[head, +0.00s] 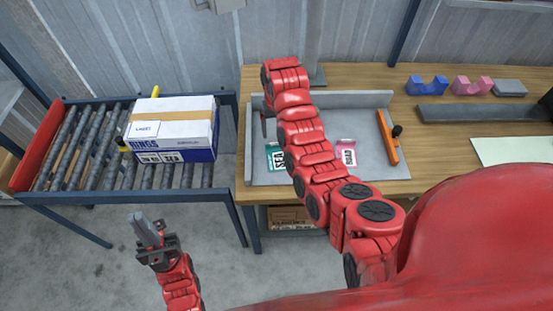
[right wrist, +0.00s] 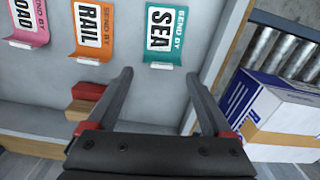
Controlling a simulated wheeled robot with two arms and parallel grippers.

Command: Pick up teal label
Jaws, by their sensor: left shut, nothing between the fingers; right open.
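The teal label (right wrist: 166,32), printed "SEND BY SEA", lies on the grey tray (head: 375,175). In the head view the teal label (head: 272,154) is partly hidden by my right arm. My right gripper (right wrist: 158,74) is open and empty, with the teal label ahead of its fingertips, apart from them. In the head view the right gripper is mostly hidden behind its own arm. My left gripper (head: 146,228) is shut and empty, over the floor in front of the conveyor.
An orange "RAIL" label (right wrist: 94,28) and a pink label (head: 346,152) lie beside the teal one. An orange-handled tool (head: 388,138) lies at the tray's right. A white and blue box (head: 175,125) sits on the roller conveyor (head: 95,165) left of the table.

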